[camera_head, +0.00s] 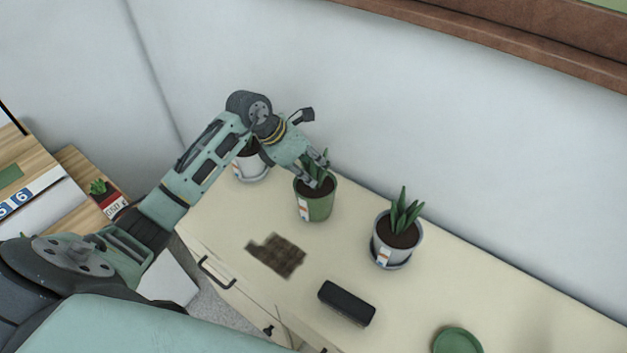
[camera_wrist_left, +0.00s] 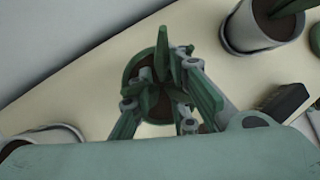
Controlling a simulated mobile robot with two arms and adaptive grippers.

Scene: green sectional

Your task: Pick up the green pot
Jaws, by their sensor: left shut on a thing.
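The green pot (camera_head: 316,207) holds a spiky green plant in dark soil and has a white and orange label on its side. It stands upright on the cream cabinet top, or very close above it; I cannot tell which. My left gripper (camera_head: 322,170) reaches down over the pot from the upper left and is shut on it or its plant. In the left wrist view the green pot (camera_wrist_left: 130,68) lies between and beyond the fingers (camera_wrist_left: 162,112), with the leaves sticking up among them. The exact contact is hidden. My right gripper is not in view.
A grey-white potted plant (camera_head: 397,239) stands to the right, and another white pot (camera_head: 250,165) is behind my left arm. A brown patch (camera_head: 276,256), a black box (camera_head: 346,303) and a green dish (camera_head: 457,342) lie on the cabinet top (camera_head: 510,290). A wall runs behind.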

